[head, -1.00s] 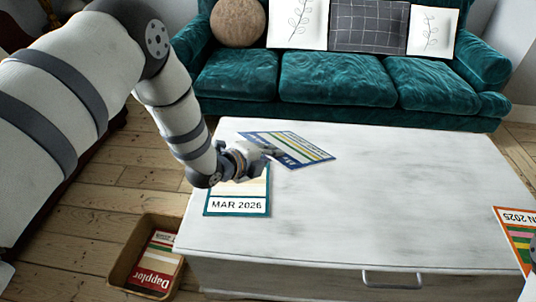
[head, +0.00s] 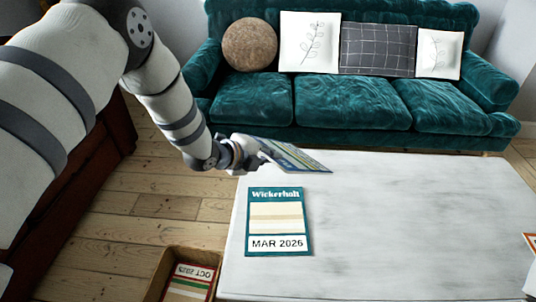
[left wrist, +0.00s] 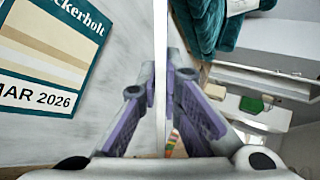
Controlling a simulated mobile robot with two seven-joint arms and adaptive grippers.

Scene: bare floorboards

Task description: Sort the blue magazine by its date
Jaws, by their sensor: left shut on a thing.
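The blue magazine (head: 305,161) is in my left gripper (head: 262,152), held by its left end above the far left of the white table. In the head view it is seen at a steep slant, and its date cannot be read. In the left wrist view it shows edge-on as a thin upright strip (left wrist: 160,60) between the purple finger pads (left wrist: 160,110). A teal "Wickerholt" magazine (head: 276,195), dated MAR 2026, lies flat on the table, nearer than the gripper; it also shows in the left wrist view (left wrist: 50,50). My right gripper is not in view.
A brown box (head: 158,272) on the floor left of the white table (head: 400,230) holds a red-edged magazine (head: 190,284) dated OCT 2025. Another orange-edged magazine (head: 531,241) shows at the right edge. A green sofa (head: 345,100) stands behind. The table's middle is clear.

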